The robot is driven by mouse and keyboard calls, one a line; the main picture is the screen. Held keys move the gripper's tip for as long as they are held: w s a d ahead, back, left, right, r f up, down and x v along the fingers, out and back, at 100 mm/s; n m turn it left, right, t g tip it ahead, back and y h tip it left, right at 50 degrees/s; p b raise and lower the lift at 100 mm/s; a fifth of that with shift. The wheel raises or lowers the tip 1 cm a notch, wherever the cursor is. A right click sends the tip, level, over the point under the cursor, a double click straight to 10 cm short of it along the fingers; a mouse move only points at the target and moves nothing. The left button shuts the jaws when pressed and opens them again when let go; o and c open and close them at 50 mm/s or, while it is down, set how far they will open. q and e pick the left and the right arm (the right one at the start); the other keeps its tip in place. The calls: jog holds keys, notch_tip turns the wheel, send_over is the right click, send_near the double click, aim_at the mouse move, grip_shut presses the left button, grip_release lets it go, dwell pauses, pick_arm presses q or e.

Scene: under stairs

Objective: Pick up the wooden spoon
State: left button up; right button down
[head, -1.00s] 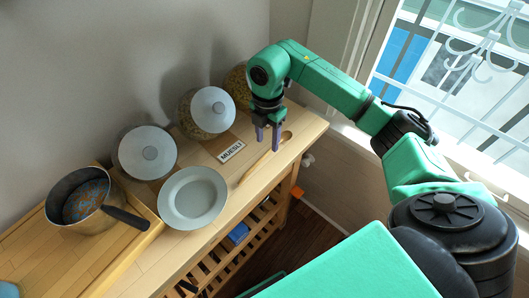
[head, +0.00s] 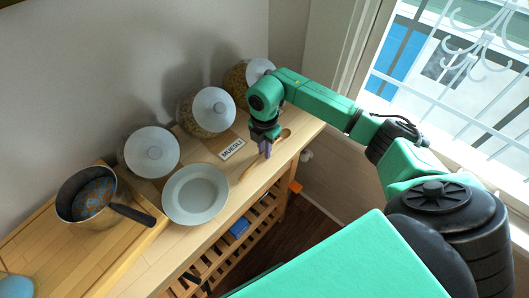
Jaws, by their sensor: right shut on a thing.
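The wooden spoon (head: 250,172) lies along the right part of the wooden shelf top, its bowl end (head: 285,133) pointing to the back right. My right gripper (head: 265,153) reaches down over the spoon and is shut on it near the middle of its length. The fingers hide the part of the spoon between them. I cannot tell whether the spoon is clear of the wood. My left gripper is not in the picture.
A pale plate (head: 195,194) sits left of the spoon. Lidded jars, one a muesli jar (head: 205,112), stand along the wall. A pot (head: 90,199) with a dark handle is on a wooden board at left. A window is at right.

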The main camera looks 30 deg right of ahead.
notch_tip(320, 180, up, 20)
jog(key=b, duration=0.1)
dwell(0.5)
dwell(1.5)
